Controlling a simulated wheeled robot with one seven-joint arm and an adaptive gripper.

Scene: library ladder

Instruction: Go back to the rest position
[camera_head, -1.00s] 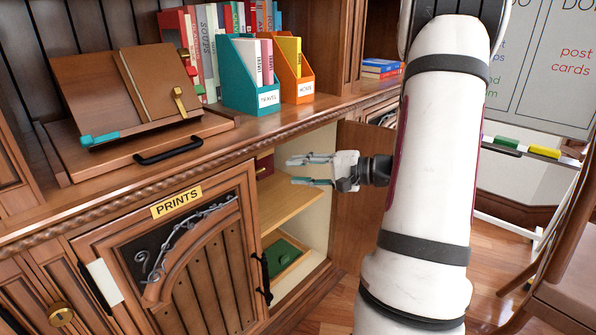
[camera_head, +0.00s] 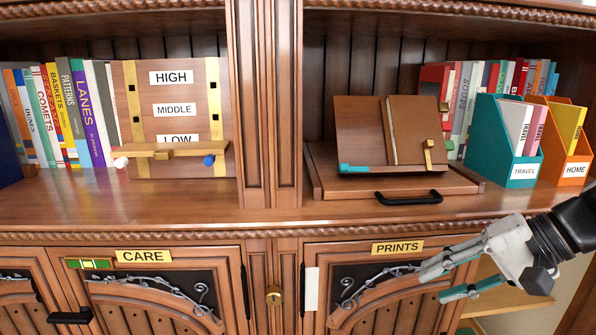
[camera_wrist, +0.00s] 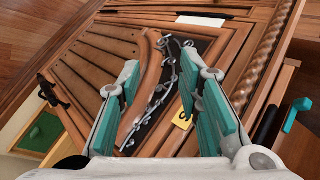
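My gripper (camera_head: 452,279) is at the lower right of the head view, in front of the PRINTS cabinet door (camera_head: 375,300). Its teal-padded fingers are spread apart, with nothing between them. In the wrist view my gripper (camera_wrist: 165,105) also shows open and empty, with the door's dark metal scrollwork (camera_wrist: 160,85) beyond the fingers. The yellow PRINTS label (camera_head: 397,247) sits above the door in the head view. It is partly hidden by a finger in the wrist view. The door's right side is partly hidden behind my gripper in the head view.
The counter holds a wooden book stand (camera_head: 388,135), a teal TRAVEL file box (camera_head: 503,150), an orange HOME file box (camera_head: 565,150) and a HIGH/MIDDLE/LOW board (camera_head: 172,105). The CARE door (camera_head: 150,300) is at lower left. An open compartment with a shelf (camera_head: 495,300) lies behind my gripper.

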